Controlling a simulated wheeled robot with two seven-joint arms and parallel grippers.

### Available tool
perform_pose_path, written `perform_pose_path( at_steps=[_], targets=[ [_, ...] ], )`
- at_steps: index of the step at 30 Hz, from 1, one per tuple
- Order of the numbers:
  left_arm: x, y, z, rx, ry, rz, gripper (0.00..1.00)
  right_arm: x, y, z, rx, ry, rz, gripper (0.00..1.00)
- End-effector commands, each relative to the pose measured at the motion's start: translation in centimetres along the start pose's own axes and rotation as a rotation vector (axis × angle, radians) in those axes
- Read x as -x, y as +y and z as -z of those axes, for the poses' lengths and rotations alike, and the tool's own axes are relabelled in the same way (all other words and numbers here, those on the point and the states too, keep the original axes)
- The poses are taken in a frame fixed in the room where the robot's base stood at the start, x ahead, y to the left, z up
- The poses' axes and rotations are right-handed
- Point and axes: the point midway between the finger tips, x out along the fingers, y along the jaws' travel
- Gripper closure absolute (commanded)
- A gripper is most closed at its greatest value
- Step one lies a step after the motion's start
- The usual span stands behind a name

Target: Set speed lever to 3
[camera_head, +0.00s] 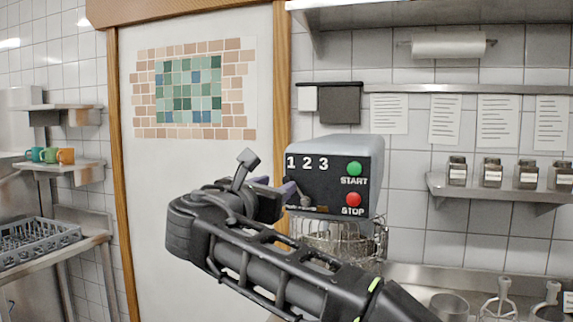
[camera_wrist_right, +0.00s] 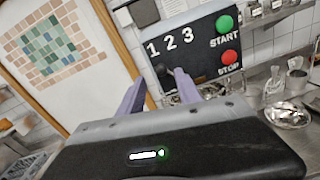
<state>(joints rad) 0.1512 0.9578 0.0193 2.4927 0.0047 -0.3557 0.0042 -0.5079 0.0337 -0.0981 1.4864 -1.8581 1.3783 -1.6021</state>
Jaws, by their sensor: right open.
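The mixer's black control panel (camera_head: 328,182) carries the numbers 1, 2, 3, a green START button (camera_head: 354,168) and a red STOP button (camera_head: 352,199). In the wrist view, the dark speed lever (camera_wrist_right: 161,73) shows below the numbers 1 and 2, close to the fingertips. Its exact setting is hard to tell. My right gripper (camera_head: 285,190) is at the panel's lower left in the head view. Its two purple fingers are apart in the wrist view (camera_wrist_right: 160,88), on either side of the lever. I cannot tell whether they touch it. My left gripper is out of view.
A wire bowl guard (camera_head: 340,240) hangs under the mixer head. A shelf with several jars (camera_head: 491,173) is at the right. A whiteboard-like panel with a coloured tile mosaic (camera_head: 194,90) is behind at the left. A grey crate (camera_head: 38,240) stands at the far left.

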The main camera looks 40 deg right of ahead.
Motion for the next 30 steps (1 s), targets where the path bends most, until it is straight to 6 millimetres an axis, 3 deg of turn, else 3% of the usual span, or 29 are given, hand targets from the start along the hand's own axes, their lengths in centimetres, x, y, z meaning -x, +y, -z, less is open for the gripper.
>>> perform_pose_path(
  at_steps=[1,6,9,15,26,30],
  targets=[
    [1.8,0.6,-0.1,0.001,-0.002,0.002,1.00,-0.3,0.0,-1.0,0.004,0.001,0.003,0.59],
    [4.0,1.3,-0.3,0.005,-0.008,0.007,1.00,-1.2,-0.3,-0.6,0.002,0.002,0.002,0.59],
    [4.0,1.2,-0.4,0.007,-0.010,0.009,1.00,-3.3,-0.3,-0.2,0.000,0.002,0.001,0.59],
    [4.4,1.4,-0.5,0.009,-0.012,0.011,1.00,-5.5,-0.2,-0.1,-0.001,0.002,-0.001,0.59],
    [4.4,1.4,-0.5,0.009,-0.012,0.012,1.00,-6.0,-0.2,0.1,-0.002,0.002,-0.003,0.59],
    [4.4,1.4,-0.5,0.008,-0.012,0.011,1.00,-6.0,-0.2,0.0,-0.002,0.002,-0.002,0.71]
  ],
)
